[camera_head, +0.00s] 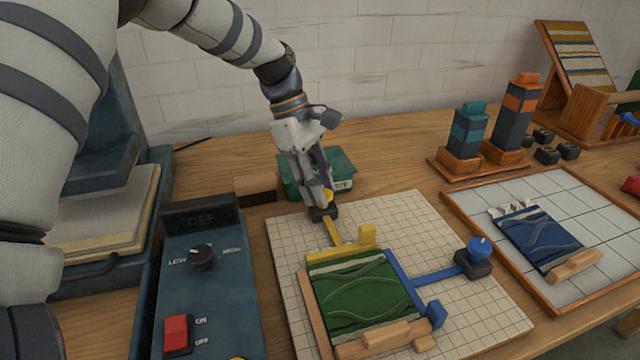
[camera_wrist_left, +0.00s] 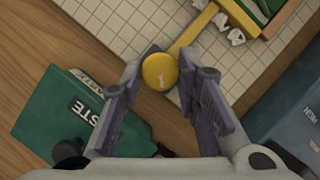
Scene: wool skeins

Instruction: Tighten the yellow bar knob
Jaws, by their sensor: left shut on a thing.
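The yellow knob (camera_wrist_left: 159,71) is round with a small white mark on top, and sits on a dark block at the edge of the white grid board (camera_head: 405,215). In the head view the yellow knob (camera_head: 328,196) is partly hidden by my left gripper (camera_head: 322,199). My left gripper (camera_wrist_left: 165,74) reaches down over the knob with a finger on either side and is shut on it. The yellow bar (camera_head: 333,233) runs from the block to a yellow stop at the green woven piece (camera_head: 362,293). My right gripper is not in view.
A green waste bin (camera_head: 341,166) stands close behind my left gripper. A blue knob (camera_head: 480,246) with a blue bar is on the board's right. A control box (camera_head: 206,290) with dial and red switch stands left. A tiled tray (camera_head: 575,205) lies right.

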